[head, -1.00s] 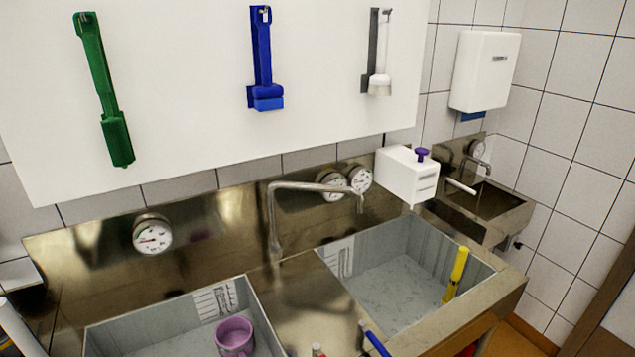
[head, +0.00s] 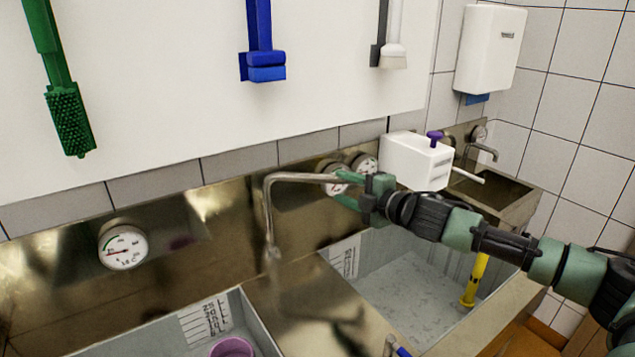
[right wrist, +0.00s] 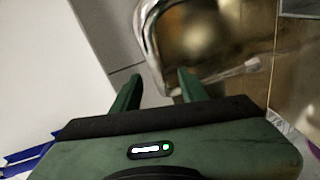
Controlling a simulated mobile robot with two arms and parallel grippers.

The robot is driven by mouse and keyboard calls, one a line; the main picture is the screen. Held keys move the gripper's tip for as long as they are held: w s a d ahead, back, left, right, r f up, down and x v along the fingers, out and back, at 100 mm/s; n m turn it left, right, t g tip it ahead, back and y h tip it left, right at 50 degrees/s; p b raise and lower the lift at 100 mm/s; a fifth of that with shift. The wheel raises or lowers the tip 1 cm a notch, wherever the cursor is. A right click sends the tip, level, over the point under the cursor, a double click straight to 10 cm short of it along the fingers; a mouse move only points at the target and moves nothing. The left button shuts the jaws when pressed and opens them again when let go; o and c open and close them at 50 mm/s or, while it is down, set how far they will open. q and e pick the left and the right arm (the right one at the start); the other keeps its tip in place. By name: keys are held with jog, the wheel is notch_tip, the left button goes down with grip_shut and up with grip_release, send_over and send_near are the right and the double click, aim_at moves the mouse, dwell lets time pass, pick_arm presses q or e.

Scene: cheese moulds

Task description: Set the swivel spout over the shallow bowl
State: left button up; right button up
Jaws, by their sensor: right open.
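The swivel spout (head: 300,178) is a bent metal pipe. It rises from the steel deck between two sink bowls, and its arm runs right. In the head view its outer end is hidden at my right gripper (head: 340,188). In the right wrist view the spout (right wrist: 148,38) curves just beyond my open right gripper (right wrist: 157,88); I cannot tell whether they touch. The left bowl (head: 247,310) holds a purple mug (head: 232,347). The right bowl (head: 385,242) holds a yellow tool (head: 476,280). I cannot tell which bowl is shallower. My left gripper is out of view.
Dial gauges, including the left one (head: 123,247), sit on the steel backsplash. A white box with a purple knob (head: 418,160) stands behind my right gripper. A small side sink (head: 495,190) is at the right.

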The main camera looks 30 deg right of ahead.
aim_at(330, 182)
jog(key=w, duration=0.1)
jog(key=w+p, duration=0.1)
jog(key=w, duration=0.1)
jog(key=shift+a+r+p, duration=0.3)
jog(key=shift+p, duration=0.05)
jog(key=x, duration=0.1)
jog(key=p+x, duration=0.1)
jog(key=x, duration=0.1)
jog(key=shift+w+f, duration=0.3)
jog(key=shift+w+a, duration=0.15)
jog(key=shift+w+f, duration=0.1)
grip_shut()
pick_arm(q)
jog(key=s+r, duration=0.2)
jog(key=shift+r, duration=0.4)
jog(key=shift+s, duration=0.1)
pick_arm(e)
jog(key=shift+f, duration=0.1)
